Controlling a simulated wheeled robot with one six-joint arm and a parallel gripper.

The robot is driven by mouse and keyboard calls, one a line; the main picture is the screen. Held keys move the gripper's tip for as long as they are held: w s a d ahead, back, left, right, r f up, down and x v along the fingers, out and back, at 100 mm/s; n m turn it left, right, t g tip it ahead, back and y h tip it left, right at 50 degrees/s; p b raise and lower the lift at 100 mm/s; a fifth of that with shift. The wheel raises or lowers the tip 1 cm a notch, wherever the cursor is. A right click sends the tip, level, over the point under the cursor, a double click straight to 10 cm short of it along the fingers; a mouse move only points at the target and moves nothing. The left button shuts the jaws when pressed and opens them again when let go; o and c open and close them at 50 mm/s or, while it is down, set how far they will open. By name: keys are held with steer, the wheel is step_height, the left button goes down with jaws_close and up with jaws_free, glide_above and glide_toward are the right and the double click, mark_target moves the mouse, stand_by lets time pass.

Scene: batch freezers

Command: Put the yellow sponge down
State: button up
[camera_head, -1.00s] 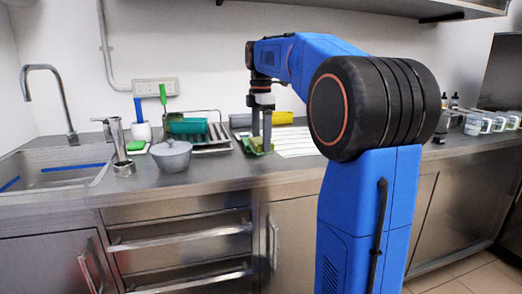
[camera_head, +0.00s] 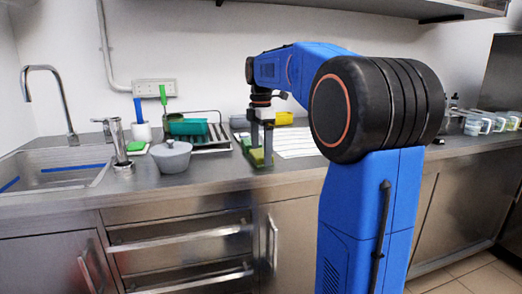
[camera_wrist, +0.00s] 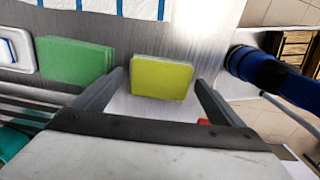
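The yellow sponge (camera_wrist: 161,77) lies flat on the bare metal counter in the wrist view, between my fingertips. Narrow gaps show between it and both fingers. It also shows in the head view (camera_head: 259,158), low between the fingers near the counter's front edge. My gripper (camera_wrist: 160,85) is open around it and points down; it also shows in the head view (camera_head: 261,150). A thicker green sponge (camera_wrist: 75,61) lies to the left in the wrist view, outside the left finger. Whether the fingertips touch the counter is hard to tell.
A white-striped mat (camera_head: 296,142) lies behind and right of the gripper. A yellow object (camera_head: 284,118) stands near the wall.

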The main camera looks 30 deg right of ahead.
mark_target(261, 153)
step_height(261, 153, up, 17)
steer(key=shift+s+r, duration=0.15)
steer(key=shift+s, duration=0.05)
stand_by(0.6)
steer(key=shift+a, duration=0.15)
steer(key=s+a+f+m+t, duration=0.2)
steer(key=s+a+f+m, duration=0.7)
steer(key=s+f, duration=0.45)
steer(key=s+a+f+m+t, duration=0.1)
steer(key=s+a+f+m, duration=0.2)
steer(key=s+f, duration=0.5)
steer(key=s+a+f+m+t, duration=0.1)
steer(key=s+a+f+m, duration=0.2)
steer(key=s+f, duration=0.5)
step_height(261, 153, down, 6)
steer(key=shift+s+a+f+t, duration=0.2)
steer(key=shift+a+t, duration=0.05)
steer(key=shift+t, duration=0.15)
steer(key=shift+c, duration=0.7)
